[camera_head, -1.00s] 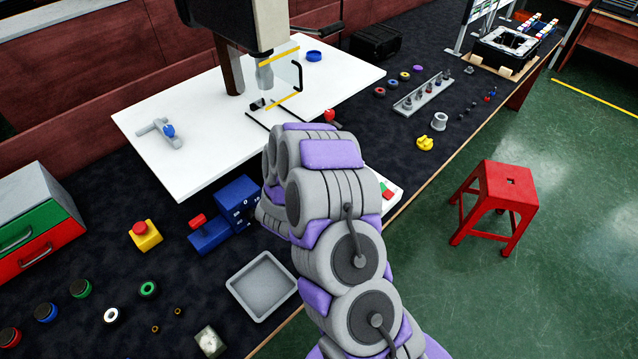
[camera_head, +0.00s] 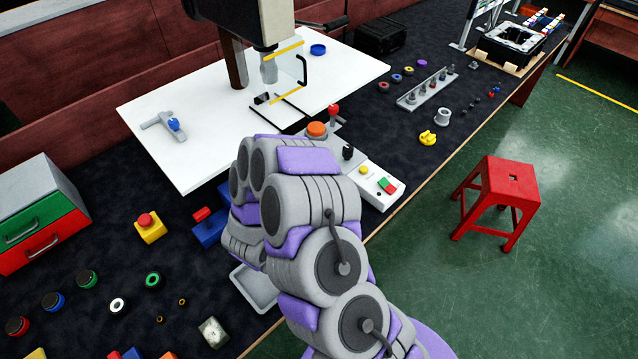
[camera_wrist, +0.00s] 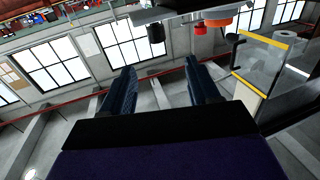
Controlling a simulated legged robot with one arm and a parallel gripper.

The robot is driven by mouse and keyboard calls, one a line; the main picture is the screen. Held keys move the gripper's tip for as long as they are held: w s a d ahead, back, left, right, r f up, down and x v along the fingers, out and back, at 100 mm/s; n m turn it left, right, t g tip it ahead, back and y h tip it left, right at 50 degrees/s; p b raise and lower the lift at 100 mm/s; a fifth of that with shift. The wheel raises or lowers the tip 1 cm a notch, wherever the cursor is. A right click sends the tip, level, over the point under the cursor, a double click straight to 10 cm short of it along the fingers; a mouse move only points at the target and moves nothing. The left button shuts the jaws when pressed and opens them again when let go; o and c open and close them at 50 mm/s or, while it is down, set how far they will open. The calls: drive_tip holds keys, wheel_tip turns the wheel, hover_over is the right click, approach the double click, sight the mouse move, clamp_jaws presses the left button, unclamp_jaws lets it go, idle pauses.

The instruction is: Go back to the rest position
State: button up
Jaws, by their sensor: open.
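My gripper (camera_wrist: 160,88) shows in the wrist view with its two dark blue fingers apart and nothing between them. In that view it faces windows (camera_wrist: 48,70) and a grey wall. In the head view my grey and purple arm is folded over the front edge of the bench, and my gripper is hidden behind it. A control box (camera_head: 372,188) with an orange button, a black knob and green and red buttons stands just right of my arm.
A grey tray (camera_head: 258,288) and a blue vise (camera_head: 208,232) are partly hidden behind my arm. A machine with a clear guard (camera_head: 286,70) stands on the white board (camera_head: 190,103). A red stool (camera_head: 497,195) stands on the open green floor to the right.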

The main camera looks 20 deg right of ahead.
idle(0.3)
drive_tip(key=w+a+r+n+y, duration=0.1)
drive_tip(key=w+a+y, duration=0.3)
drive_tip(key=a+y, duration=0.15)
drive_tip(key=w+a+r+y, duration=0.1)
drive_tip(key=w+a+y, duration=0.2)
drive_tip(key=a+y, duration=0.3)
drive_tip(key=s+a+r+n+g+y, duration=0.2)
drive_tip(key=s+a+r+n+y, duration=0.35)
drive_tip(key=a+r, duration=0.35)
drive_tip(key=s+d+r+n+g, duration=0.1)
drive_tip(key=s+d+g, duration=0.2)
drive_tip(key=s, duration=0.8)
drive_tip(key=s+d+r+n+g+h, duration=0.1)
drive_tip(key=s+d+r+n+g, duration=0.1)
drive_tip(key=s, duration=1)
drive_tip(key=s+d+r+n+g+h, duration=0.1)
drive_tip(key=s+d+g, duration=0.4)
drive_tip(key=s, duration=0.6)
drive_tip(key=shift+s+d+r, duration=0.25)
drive_tip(key=shift+d+r, duration=0.1)
drive_tip(key=shift+d, duration=0.15)
